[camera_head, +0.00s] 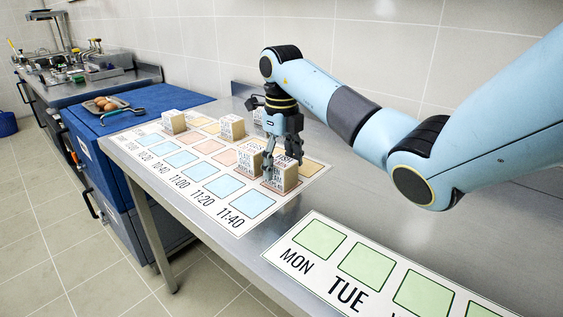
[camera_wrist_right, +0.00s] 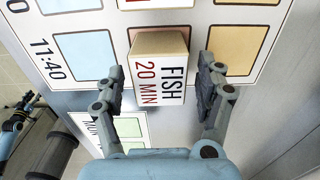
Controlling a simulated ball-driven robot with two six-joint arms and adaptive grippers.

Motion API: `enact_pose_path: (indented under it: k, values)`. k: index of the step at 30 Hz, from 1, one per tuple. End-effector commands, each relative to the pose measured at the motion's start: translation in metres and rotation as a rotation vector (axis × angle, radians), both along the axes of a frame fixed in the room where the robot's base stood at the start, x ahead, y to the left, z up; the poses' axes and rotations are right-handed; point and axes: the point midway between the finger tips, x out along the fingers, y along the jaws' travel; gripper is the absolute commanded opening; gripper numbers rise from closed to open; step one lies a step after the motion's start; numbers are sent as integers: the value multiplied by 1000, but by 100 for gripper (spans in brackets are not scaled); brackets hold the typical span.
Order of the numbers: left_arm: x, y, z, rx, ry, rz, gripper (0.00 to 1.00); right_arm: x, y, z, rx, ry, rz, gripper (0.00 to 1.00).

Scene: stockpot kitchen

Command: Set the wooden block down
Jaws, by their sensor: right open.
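A pale wooden block (camera_wrist_right: 160,68) marked FISH 20 MIN stands between the fingers of my right gripper (camera_wrist_right: 162,85) in the right wrist view. The gripper is open, with a gap visible on each side of the block. The block rests on the reddish middle square of the 11:40 row on the white chart (camera_wrist_right: 112,13). In the head view, the block (camera_head: 281,178) is at the near end of the chart, under my right gripper (camera_head: 283,160). The fingers partly hide its top. My left gripper does not show.
Other wooden blocks (camera_head: 232,127) stand on the chart, one (camera_head: 249,160) close beside the gripper. A second chart with green squares (camera_head: 320,239) lies nearer on the steel table.

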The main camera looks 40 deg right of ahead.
Motion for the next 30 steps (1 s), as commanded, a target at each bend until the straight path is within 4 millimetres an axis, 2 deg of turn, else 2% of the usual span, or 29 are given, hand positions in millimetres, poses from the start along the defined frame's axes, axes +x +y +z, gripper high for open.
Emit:
enact_pose_path:
  k: [4,8,14,18,21,30]
  values:
    - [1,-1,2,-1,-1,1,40,0,0,3,0,-1,0,72]
    - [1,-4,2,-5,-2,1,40,1,-1,18,-2,-4,0,72]
    - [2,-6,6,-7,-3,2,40,1,-1,66,-2,-5,0,72]
    - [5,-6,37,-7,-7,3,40,0,0,97,0,-1,0,72]
    - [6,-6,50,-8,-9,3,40,0,0,110,0,-1,0,72]
    - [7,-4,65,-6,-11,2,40,0,0,124,0,0,0,72]
